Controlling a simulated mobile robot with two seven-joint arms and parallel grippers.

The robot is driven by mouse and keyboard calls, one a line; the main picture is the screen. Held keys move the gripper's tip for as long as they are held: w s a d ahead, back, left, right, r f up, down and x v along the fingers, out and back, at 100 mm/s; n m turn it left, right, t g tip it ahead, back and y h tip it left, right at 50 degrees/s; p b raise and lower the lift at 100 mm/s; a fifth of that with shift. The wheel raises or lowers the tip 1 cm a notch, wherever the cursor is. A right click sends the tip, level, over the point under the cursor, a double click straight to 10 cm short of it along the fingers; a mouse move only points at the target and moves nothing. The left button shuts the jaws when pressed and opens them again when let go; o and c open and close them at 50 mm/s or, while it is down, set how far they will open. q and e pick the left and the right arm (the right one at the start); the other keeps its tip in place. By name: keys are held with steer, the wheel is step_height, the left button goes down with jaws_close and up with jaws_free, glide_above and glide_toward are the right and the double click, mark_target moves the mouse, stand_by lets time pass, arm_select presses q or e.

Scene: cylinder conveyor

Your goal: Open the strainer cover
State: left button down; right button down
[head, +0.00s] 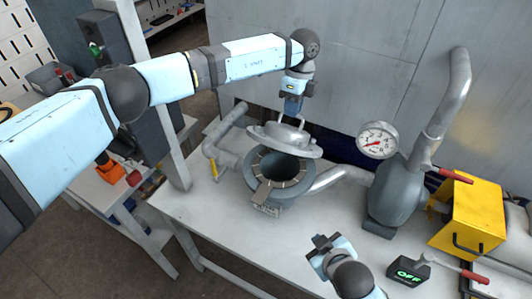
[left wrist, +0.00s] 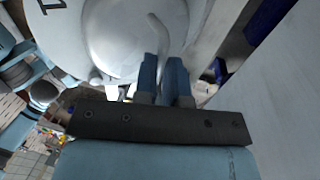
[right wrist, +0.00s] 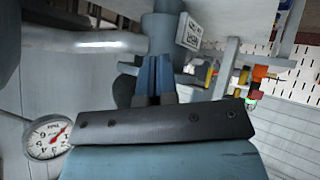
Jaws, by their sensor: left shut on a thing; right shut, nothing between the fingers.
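The strainer (head: 262,200) stands on the white table with its round dark opening showing. Its grey cover (head: 283,139) is raised and tilted above the back of the opening. My left gripper (head: 292,105) comes down from above and is shut on the cover's handle; in the left wrist view the fingers (left wrist: 165,78) close around the curved handle (left wrist: 157,32) on the pale cover (left wrist: 95,35). My right gripper (head: 322,243) is low over the front of the table, right of the strainer. Its fingers (right wrist: 156,75) are together and empty in the right wrist view.
A pressure gauge (head: 377,140) and grey vessel (head: 393,195) stand right of the strainer, joined to it by a pipe. A yellow box (head: 470,215) and an OFF display (head: 408,271) are further right. The table (head: 215,230) front-left of the strainer is clear.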

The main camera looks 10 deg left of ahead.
arm_select(q)
steer(key=shift+f, duration=0.55)
arm_select(e)
steer(key=w+a+r+n+h, duration=0.2)
steer(key=a+r+n, duration=0.1)
steer(key=a+n, duration=0.5)
steer(key=n+t+h, duration=0.8)
steer(key=n+t, duration=0.2)
steer(key=n, duration=0.5)
glide_toward(273, 146)
steer(key=s+a+f, duration=0.2)
steer(key=s+f, duration=0.2)
steer(key=s, duration=0.1)
steer(key=x, duration=1)
steer(key=shift+w+f, duration=0.1)
steer(key=shift+w, duration=0.05)
arm_select(q)
steer(key=shift+w+f, duration=0.1)
steer(key=shift+f, duration=0.05)
arm_select(e)
steer(key=r, duration=0.1)
steer(key=w+r, duration=0.1)
steer(key=w, duration=0.1)
steer(key=shift+d+r+g, duration=0.3)
steer(key=shift+r, duration=0.1)
